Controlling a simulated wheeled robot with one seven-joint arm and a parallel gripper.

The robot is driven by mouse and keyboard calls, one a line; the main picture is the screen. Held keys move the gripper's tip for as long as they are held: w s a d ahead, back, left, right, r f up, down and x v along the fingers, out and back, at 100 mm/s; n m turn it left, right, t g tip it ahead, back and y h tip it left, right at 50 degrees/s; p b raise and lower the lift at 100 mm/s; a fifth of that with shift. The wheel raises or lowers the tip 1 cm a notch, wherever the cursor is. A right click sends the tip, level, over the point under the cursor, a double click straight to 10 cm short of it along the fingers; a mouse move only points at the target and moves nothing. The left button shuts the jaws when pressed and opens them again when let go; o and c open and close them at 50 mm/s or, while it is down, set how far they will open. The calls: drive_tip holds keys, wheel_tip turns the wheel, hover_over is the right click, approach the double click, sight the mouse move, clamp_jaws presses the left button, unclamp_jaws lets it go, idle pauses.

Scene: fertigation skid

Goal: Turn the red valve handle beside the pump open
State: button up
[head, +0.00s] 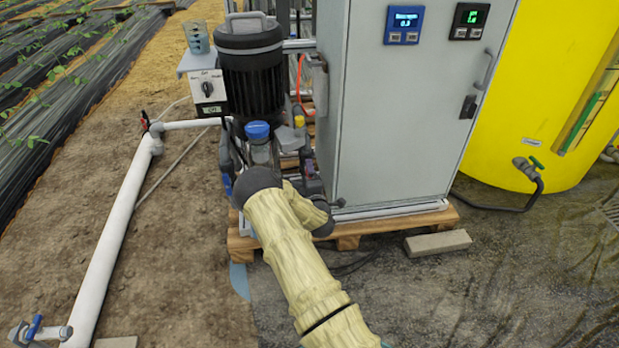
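A small red valve handle (145,121) stands on the white pipe's elbow, left of the pump. It is too small to tell which way it is set. The black ribbed pump motor (252,85) stands on a wooden pallet, with a blue-capped part (258,131) in front of it. My arm, in a beige cover, reaches up from the bottom and bends in front of the pump's lower part. The arm's bend is well to the right of the red handle and below it. My gripper is not visible; the arm and the pump's lower parts hide whatever lies behind the bend.
A grey cabinet (395,125) stands right of the pump on the pallet (348,232). A white pipe (110,245) runs down the left to a blue-handled valve (35,327). A concrete block (437,242) and a yellow tank (545,75) are at right. Bare soil lies between pipe and pallet.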

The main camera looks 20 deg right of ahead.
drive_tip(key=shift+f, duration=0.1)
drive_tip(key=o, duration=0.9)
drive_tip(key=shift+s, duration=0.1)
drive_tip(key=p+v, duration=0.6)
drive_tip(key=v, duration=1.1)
drive_tip(key=shift+p, duration=0.3)
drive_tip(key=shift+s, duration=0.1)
